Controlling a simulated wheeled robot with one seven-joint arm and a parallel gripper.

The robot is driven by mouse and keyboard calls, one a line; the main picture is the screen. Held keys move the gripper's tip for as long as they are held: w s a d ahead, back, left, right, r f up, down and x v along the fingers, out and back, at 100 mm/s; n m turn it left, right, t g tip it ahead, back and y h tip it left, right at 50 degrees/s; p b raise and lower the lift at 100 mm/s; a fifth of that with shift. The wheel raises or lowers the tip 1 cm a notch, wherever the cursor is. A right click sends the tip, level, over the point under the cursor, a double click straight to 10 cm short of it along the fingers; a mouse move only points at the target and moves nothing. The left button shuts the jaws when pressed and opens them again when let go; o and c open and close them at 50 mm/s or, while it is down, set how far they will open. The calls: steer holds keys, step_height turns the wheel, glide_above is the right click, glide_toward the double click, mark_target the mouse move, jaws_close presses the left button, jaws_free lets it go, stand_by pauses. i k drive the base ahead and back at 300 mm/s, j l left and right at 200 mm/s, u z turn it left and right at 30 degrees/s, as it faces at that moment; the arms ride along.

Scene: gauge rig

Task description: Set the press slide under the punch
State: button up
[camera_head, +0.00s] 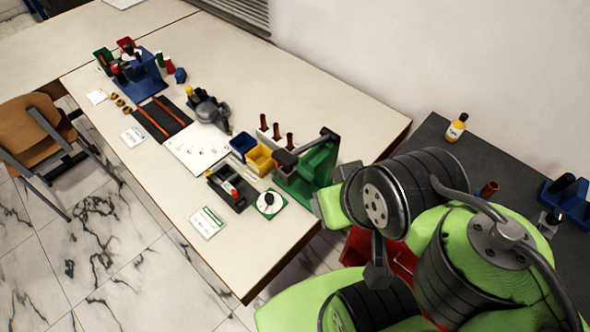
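A green press (310,172) with a dark upper arm and lever stands near the right end of the long cream table. Its punch is too small to make out. A dark rail fixture (228,190) with a small red-and-white part on it lies just left of the press; it may hold the press slide, but I cannot tell. Whether anything sits under the punch is not clear. My green and black arm fills the lower right, close to the press in the picture. No fingers of my gripper show.
A white-and-green round piece with a black knob (269,203) lies in front of the press. Blue (242,145) and yellow (261,158) bins stand behind the rail. A dark side table (420,142) holds a yellow bottle (456,128). A chair (38,135) stands at left.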

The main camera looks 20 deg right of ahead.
mark_target(284, 170)
steer(key=k+j, duration=0.1)
steer(key=j, duration=0.35)
steer(key=k+j+z, duration=0.1)
steer(key=j, duration=0.35)
steer(key=j+z, duration=0.25)
steer(key=j, duration=1.45)
steer(key=i+j+z, duration=0.2)
steer(key=i+j, duration=0.6)
steer(key=i, duration=0.5)
